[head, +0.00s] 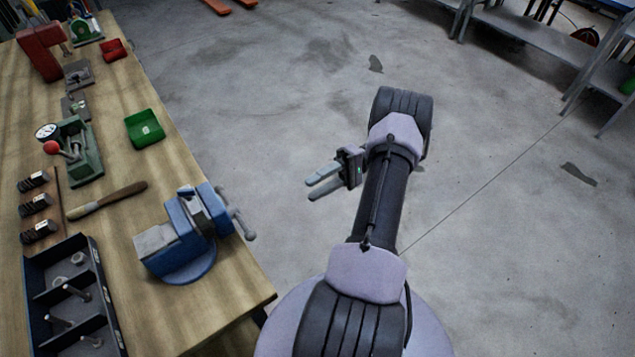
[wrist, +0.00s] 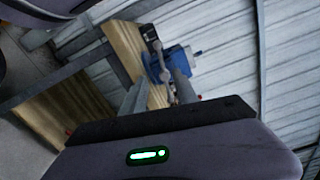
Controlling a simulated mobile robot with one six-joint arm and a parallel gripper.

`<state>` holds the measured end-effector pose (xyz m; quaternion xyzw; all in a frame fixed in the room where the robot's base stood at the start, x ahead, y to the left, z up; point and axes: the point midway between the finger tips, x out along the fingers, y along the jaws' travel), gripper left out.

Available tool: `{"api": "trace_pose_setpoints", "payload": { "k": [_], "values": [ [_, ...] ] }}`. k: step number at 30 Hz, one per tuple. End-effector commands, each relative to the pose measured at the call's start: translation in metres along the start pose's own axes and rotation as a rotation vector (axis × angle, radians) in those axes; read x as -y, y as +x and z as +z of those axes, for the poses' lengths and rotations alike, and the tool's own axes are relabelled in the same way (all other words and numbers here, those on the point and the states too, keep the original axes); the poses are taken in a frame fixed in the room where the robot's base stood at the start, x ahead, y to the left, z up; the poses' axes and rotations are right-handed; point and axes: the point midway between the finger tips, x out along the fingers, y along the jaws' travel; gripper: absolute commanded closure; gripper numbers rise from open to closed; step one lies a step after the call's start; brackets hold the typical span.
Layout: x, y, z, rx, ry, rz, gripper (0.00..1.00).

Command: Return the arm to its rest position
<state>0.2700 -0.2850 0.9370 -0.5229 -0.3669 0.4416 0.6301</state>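My gripper (head: 325,181) is in the head view, held out over the bare floor to the right of the workbench, with my arm folded up behind it. Its two grey fingers point left toward the bench and stand apart with nothing between them. In the wrist view my gripper (wrist: 157,92) also shows its two fingers apart and empty. The blue vise (head: 185,236) on the bench edge lies below and left of the gripper, apart from it. The vise (wrist: 172,62) also shows beyond the fingers in the wrist view.
The wooden workbench (head: 218,312) fills the left side. On it are a black divided tray (head: 103,290), a file (head: 110,199), a green dish (head: 144,129) and a dial gauge fixture (head: 80,150). Metal shelving (head: 530,42) stands at the upper right. The concrete floor between is clear.

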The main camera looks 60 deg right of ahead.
Motion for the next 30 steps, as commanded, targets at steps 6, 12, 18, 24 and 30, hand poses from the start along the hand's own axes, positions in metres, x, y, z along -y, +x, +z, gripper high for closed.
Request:
{"api": "trace_pose_setpoints", "payload": {
  "k": [6, 12, 18, 24, 30],
  "values": [
    [0.000, 0.000, 0.000, 0.000, -0.001, 0.000, 0.65],
    [0.010, 0.007, -0.001, 0.030, 0.007, 0.038, 0.65],
    [0.098, 0.096, 0.012, 0.278, 0.087, 0.503, 0.65],
    [0.160, 0.203, 0.068, 0.226, 0.003, 1.105, 0.65],
    [0.180, 0.272, 0.129, -0.166, -0.284, 1.320, 0.65]
  ]
}}
